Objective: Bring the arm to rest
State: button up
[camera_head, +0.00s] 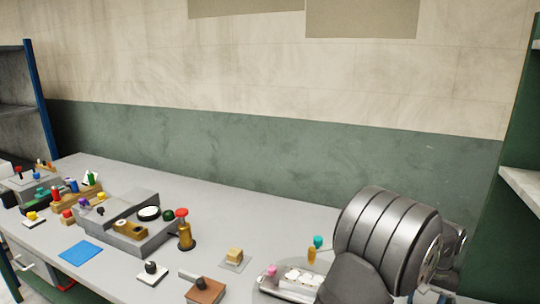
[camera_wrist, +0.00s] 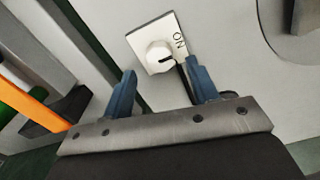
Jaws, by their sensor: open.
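My gripper (camera_wrist: 161,67) shows in the wrist view with its two blue fingers spread apart and nothing held between them. Beyond the fingertips is a white plate (camera_wrist: 138,40) marked "ON" with a pale round knob (camera_wrist: 158,56) on it. I cannot tell whether the fingers touch the knob or stand clear of it. In the head view my grey arm fills the lower right, in front of the bench's right end. The gripper itself cannot be made out there.
The grey bench (camera_head: 215,195) carries a grey press block (camera_head: 125,238), a brass item with a red top (camera_head: 184,230), a blue mat (camera_head: 80,253), a yellow sponge-like block (camera_head: 235,255) and a light tray (camera_head: 268,291) beside my arm. Shelving stands at both sides. The bench's back strip is clear.

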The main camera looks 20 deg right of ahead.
notch_tip(320, 180, down, 4)
jog(key=shift+r, duration=0.1)
jog(key=shift+m, duration=0.4)
jog(key=m, duration=0.3)
jog(key=shift+m, duration=0.3)
jog(key=m, duration=0.4)
jog(key=shift+m, duration=0.3)
jog(key=m, duration=0.4)
jog(key=shift+s+m, duration=0.1)
jog(key=shift+m, duration=2.1)
